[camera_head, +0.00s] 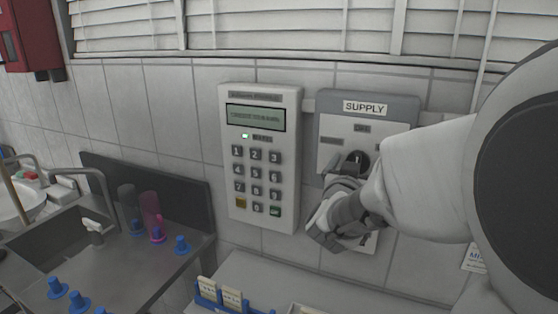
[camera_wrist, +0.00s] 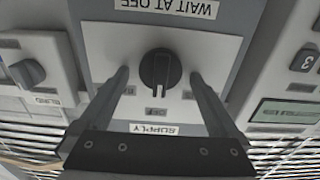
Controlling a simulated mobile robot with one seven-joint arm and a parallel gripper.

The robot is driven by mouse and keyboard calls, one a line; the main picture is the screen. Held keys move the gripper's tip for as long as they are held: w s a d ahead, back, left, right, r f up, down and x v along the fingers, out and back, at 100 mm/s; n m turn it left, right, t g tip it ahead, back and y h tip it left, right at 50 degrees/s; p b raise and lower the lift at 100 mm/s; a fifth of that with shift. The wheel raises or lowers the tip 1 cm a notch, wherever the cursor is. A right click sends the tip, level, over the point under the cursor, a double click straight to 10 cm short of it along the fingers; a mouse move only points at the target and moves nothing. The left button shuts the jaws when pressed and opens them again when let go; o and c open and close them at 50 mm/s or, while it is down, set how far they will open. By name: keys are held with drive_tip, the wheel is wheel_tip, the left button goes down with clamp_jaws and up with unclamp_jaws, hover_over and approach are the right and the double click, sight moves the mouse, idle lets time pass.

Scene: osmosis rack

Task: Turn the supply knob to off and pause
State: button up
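The supply knob (camera_wrist: 160,72) is black and round with a raised grip bar, set in a pale plate on the grey supply panel (camera_wrist: 235,15). The wrist view shows the panel upside down. A light line on the knob points towards the label that seems to read OFF (camera_wrist: 155,110). My gripper (camera_wrist: 160,76) is open, one finger on each side of the knob, with visible gaps. In the head view the supply panel (camera_head: 410,103) is on the wall and the knob (camera_head: 357,161) shows just above my gripper (camera_head: 345,181); my arm hides the panel's lower right.
A keypad unit (camera_head: 290,150) with a lit screen is left of the panel. Another knob (camera_wrist: 26,72) is on a neighbouring panel. A sink (camera_head: 60,235), blue-based fittings (camera_head: 181,244) and a blue rack (camera_head: 208,291) are below and left.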

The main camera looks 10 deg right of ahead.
drive_tip(key=shift+s+a, duration=0.1)
drive_tip(key=b+v, duration=0.6)
drive_tip(key=v, duration=1.1)
drive_tip(key=shift+a, duration=0.15)
